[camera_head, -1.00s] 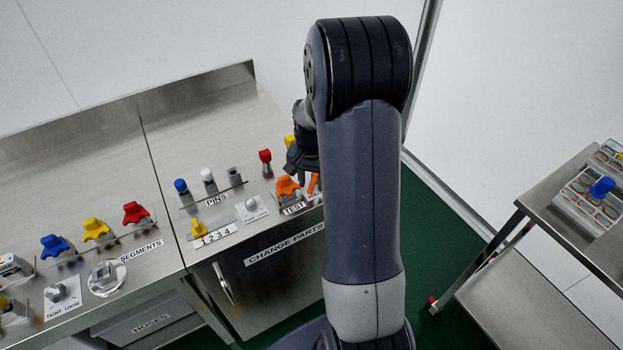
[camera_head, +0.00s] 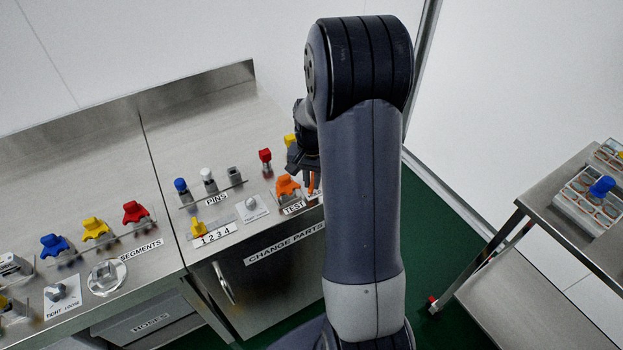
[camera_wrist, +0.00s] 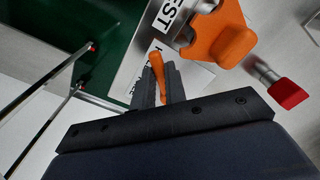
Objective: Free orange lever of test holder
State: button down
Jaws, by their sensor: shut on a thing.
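The slim orange lever (camera_head: 311,182) stands at the right of the TEST holder, partly hidden by my arm in the head view. In the wrist view the lever (camera_wrist: 157,72) lies between the two dark fingers of my gripper (camera_wrist: 160,84), which is shut on it. A larger orange piece (camera_head: 286,187) sits beside it on the holder, above the TEST label (camera_head: 294,207). That piece (camera_wrist: 222,38) also shows in the wrist view, close to the lever and right of the fingers.
A red-topped part (camera_head: 265,157) and a yellow part (camera_head: 289,140) stand behind the holder. A separate steel table (camera_head: 545,205) stands at the right, with green floor between.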

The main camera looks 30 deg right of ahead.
jog(key=n, duration=0.2)
jog(key=d+n+b, duration=0.1)
jog(key=n, duration=0.1)
jog(key=shift+s+d, duration=0.2)
jog(key=shift+s, duration=0.2)
jog(key=n, duration=0.1)
jog(key=d+n, duration=0.1)
jog(key=n, duration=0.2)
jog(key=shift+s+d+n+b, duration=0.1)
jog(key=shift+d+n+b, duration=0.2)
jog(key=shift+n, duration=0.1)
jog(key=n, duration=0.1)
jog(key=d+n, duration=0.1)
jog(key=n, duration=0.2)
jog(key=shift+w+d, duration=0.2)
jog(key=shift+d, duration=0.05)
jog(key=shift+w+d+n, duration=0.2)
jog(key=shift+d+n, duration=0.05)
jog(key=shift+n, duration=0.65)
jog(key=shift+w+d+n, duration=0.15)
jog(key=shift+d+n, duration=0.05)
jog(key=shift+n, duration=0.7)
jog(key=c, duration=1.4)
grip_release()
jog(key=shift+c, duration=0.2)
